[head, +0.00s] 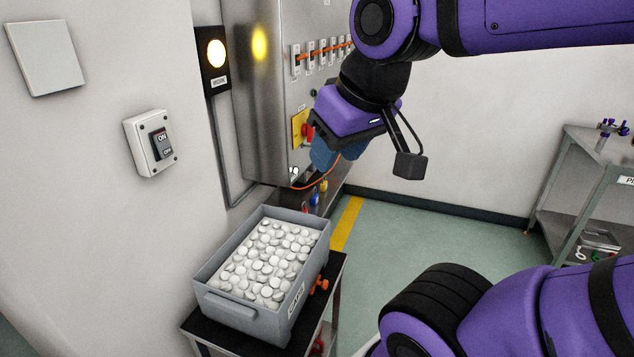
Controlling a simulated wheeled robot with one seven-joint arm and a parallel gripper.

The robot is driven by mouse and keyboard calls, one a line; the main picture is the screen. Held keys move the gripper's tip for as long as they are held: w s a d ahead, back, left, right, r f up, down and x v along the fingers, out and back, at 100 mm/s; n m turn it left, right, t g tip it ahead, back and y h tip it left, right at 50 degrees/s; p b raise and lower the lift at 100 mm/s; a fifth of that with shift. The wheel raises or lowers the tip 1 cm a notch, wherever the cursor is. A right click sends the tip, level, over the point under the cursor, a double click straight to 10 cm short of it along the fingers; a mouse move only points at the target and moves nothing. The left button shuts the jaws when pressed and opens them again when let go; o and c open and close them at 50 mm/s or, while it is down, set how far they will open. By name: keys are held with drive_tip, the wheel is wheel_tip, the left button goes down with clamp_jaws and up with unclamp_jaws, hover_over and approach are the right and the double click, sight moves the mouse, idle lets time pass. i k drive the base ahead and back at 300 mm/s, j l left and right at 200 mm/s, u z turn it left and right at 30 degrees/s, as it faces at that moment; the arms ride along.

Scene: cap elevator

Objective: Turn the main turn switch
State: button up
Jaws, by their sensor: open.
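The main turn switch (305,131) is a red knob on a yellow plate, on the front of the steel cabinet (262,100). My gripper partly hides it. My gripper (332,160) has blue fingers, is open, and reaches toward the cabinet front just right of and below the knob. I cannot tell whether the fingers touch the switch. No object shows between the fingers.
A row of breakers (320,55) sits above the switch. A grey bin (215,302) of white caps stands below. A shelf (575,165) stands right.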

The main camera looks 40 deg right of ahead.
sight(306, 129)
drive_tip(key=l, duration=2.4)
